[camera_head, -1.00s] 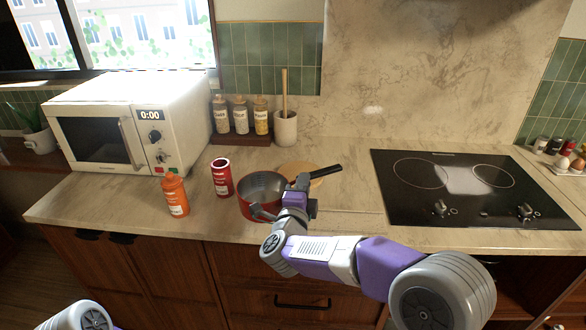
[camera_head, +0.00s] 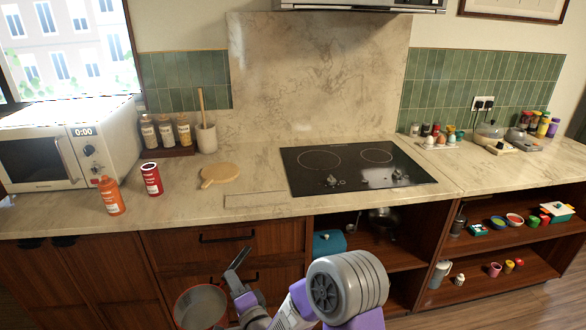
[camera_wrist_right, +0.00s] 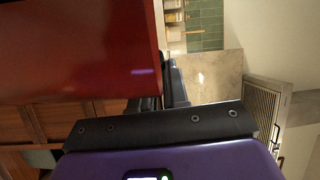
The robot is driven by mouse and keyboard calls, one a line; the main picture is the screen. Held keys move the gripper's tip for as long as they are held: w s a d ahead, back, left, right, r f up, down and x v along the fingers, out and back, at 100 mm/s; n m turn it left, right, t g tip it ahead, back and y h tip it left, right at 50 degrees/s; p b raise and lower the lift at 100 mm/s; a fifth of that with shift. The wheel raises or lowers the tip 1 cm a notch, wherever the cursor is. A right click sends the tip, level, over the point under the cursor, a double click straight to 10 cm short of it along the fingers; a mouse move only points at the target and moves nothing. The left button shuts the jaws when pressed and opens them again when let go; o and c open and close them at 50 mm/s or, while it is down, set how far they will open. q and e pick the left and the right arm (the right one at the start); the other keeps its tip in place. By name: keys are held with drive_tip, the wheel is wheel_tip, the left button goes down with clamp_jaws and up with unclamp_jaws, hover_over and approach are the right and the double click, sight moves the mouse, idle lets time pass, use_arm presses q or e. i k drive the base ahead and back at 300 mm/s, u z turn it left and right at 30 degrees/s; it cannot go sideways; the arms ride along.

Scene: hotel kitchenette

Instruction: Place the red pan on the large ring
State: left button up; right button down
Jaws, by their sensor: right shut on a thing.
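The red pan (camera_head: 201,306) hangs in the air in front of the drawers, below counter level, at the bottom of the head view. Its dark handle (camera_head: 238,259) points up and to the right. My right gripper (camera_head: 236,284) is shut on the pan near the handle. The pan's red side (camera_wrist_right: 75,50) fills the upper left of the right wrist view. The large ring (camera_head: 319,160) is the left one on the black cooktop (camera_head: 345,182), and it is bare. My left gripper is out of view.
A smaller ring (camera_head: 376,156) lies to the right on the cooktop. The counter edge lies above the pan. Open shelves (camera_head: 385,245) are below the cooktop.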

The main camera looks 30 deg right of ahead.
sight(336, 161)
drive_tip(key=u, duration=1.65)
drive_tip(key=k, duration=0.9)
drive_tip(key=z, duration=1.85)
drive_tip(key=i, duration=0.25)
